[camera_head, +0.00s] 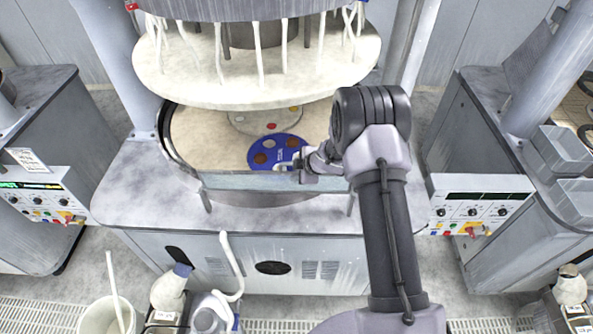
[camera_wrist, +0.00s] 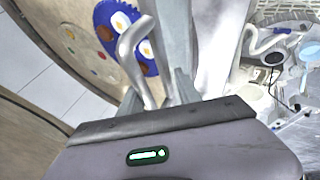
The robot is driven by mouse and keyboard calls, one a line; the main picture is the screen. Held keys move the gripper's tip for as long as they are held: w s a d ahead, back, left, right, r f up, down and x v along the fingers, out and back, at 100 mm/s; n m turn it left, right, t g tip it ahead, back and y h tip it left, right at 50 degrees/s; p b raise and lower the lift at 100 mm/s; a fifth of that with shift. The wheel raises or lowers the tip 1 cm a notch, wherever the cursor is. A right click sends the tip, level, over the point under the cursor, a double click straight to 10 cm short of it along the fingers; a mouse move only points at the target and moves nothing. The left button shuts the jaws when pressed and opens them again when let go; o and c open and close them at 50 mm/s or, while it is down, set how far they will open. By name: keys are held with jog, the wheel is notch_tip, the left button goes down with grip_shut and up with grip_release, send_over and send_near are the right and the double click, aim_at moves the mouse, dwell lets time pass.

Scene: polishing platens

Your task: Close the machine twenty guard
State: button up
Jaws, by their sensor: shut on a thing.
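The middle machine has a low curved guard (camera_head: 240,182) along the front rim of its lower platen (camera_head: 205,135). The guard sits low, and a wide gap separates it from the raised upper platen (camera_head: 250,85). My gripper (camera_head: 292,168) is at the guard's top edge, right of centre. In the wrist view my gripper (camera_wrist: 160,92) is shut on a pale bent handle (camera_wrist: 128,48) beside the guard's grey edge (camera_wrist: 176,30). The fingers partly hide the handle's lower end. No machine number is readable.
A blue carrier (camera_head: 260,146) with round pieces lies on the lower platen, just behind my gripper. Pale hoses (camera_head: 260,55) hang around the upper platen. Other machines stand left (camera_head: 42,195) and right (camera_head: 480,210). A bucket (camera_head: 100,315) and bottles stand on the floor in front.

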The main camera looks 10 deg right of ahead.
jog(key=shift+s, duration=0.1)
jog(key=v, duration=1.7)
jog(key=shift+r+p, duration=0.2)
jog(key=shift+p, duration=0.1)
